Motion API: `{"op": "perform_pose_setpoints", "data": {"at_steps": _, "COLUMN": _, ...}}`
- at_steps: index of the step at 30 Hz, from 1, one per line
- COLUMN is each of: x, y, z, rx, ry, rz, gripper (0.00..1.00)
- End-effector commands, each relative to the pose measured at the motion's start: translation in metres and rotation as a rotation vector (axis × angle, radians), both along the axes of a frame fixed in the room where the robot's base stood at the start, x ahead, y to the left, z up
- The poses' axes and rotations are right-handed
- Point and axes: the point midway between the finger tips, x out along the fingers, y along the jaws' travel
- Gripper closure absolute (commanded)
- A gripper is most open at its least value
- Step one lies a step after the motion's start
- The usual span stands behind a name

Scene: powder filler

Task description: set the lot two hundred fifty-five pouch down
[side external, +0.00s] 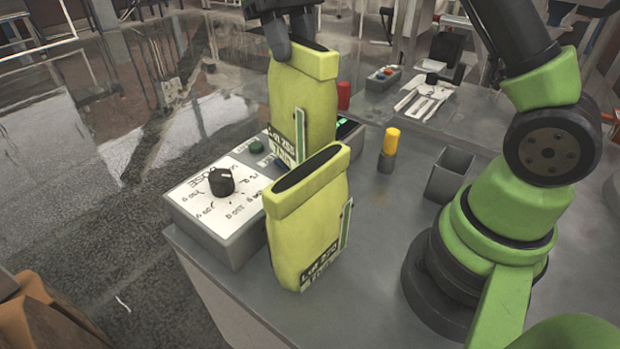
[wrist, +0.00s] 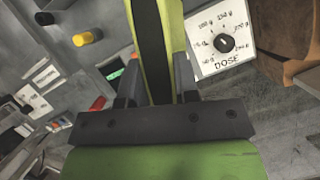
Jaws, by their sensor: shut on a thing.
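My gripper (side external: 291,36) is shut on the top of a yellow-green pouch (side external: 303,92) with a dark open mouth. Its label starts with "Lot" and looks like 255, though it is partly covered. It hangs upright in the jaws beside the control box; I cannot tell whether its base touches anything. In the wrist view the pouch (wrist: 172,28) runs between the two fingers. A second similar pouch (side external: 305,230) stands upright on the grey table (side external: 395,285), in front of the held one, with a label like "Lot 270" that is hard to read.
A control box with a dose dial (side external: 221,181) and green button stands at left, close to both pouches. A yellow-topped cylinder (side external: 390,142), an open grey bin (side external: 449,175) and a red cylinder (side external: 343,95) stand around. The table right of the front pouch is clear.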

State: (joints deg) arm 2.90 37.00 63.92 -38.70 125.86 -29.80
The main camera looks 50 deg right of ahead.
Motion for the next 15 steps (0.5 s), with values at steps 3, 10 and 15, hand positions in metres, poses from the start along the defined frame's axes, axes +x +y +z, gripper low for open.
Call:
{"op": "perform_pose_setpoints", "data": {"at_steps": 3, "x": -0.002, "y": -0.001, "z": 0.000, "rx": 0.000, "ry": -0.001, "rz": 0.024, "gripper": 1.00}}
{"op": "perform_pose_setpoints", "data": {"at_steps": 10, "x": -0.027, "y": -0.022, "z": 0.002, "rx": -0.002, "ry": 0.000, "rz": 0.402, "gripper": 1.00}}
{"op": "perform_pose_setpoints", "data": {"at_steps": 15, "x": -0.059, "y": -0.043, "z": 0.002, "rx": -0.003, "ry": -0.001, "rz": 0.892, "gripper": 1.00}}
